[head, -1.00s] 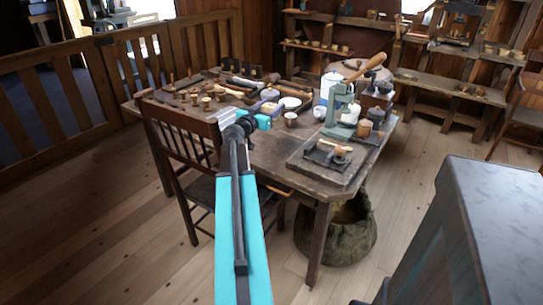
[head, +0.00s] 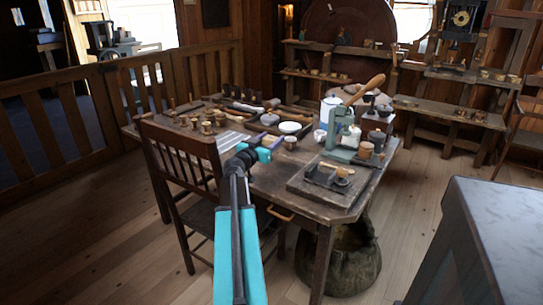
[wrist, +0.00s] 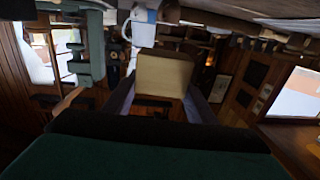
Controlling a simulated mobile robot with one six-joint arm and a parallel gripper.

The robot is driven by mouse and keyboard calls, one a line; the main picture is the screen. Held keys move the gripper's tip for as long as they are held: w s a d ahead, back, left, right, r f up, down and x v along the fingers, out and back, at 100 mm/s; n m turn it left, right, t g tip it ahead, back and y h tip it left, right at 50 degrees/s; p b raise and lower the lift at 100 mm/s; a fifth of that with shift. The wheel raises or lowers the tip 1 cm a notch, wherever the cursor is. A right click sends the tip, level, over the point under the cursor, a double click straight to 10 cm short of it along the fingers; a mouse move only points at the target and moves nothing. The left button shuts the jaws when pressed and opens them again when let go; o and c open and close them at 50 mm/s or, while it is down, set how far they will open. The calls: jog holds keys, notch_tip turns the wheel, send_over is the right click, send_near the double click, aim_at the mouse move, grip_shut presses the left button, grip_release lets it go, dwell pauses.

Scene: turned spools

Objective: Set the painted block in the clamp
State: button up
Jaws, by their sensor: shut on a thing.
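My gripper (head: 264,154) is over the near left part of the wooden table, with its turquoise tip pointing at the tabletop items. In the wrist view it is shut on a block with a cream face (wrist: 164,76), which sits between two grey-purple sides. Most of the block is hidden in the head view. A green cast clamp (head: 342,128) with a long wooden handle stands on the table's right side, to the right of my gripper and apart from it. A similar green shape (wrist: 88,48) shows at the upper left in the wrist view.
The table (head: 300,186) holds several spools, cups and tools. A wooden chair (head: 180,160) stands at the left, a sack (head: 345,265) below.

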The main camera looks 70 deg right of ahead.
notch_tip(320, 180, down, 5)
jog(key=shift+w+r+b, duration=0.1)
jog(key=shift+w+b, duration=0.05)
jog(key=shift+b, duration=0.65)
jog(key=shift+f, duration=2.2)
jog(key=shift+f, duration=0.15)
jog(key=o, duration=1.3)
jog(key=shift+f+b, duration=0.25)
jog(key=shift+b, duration=0.75)
jog(key=a, duration=0.1)
jog(key=a+p, duration=0.1)
jog(key=a, duration=0.1)
jog(key=a+r+p, duration=0.1)
jog(key=a, duration=0.1)
jog(key=shift+w, duration=0.25)
jog(key=shift+w+a, duration=0.2)
jog(key=shift+a, duration=1.05)
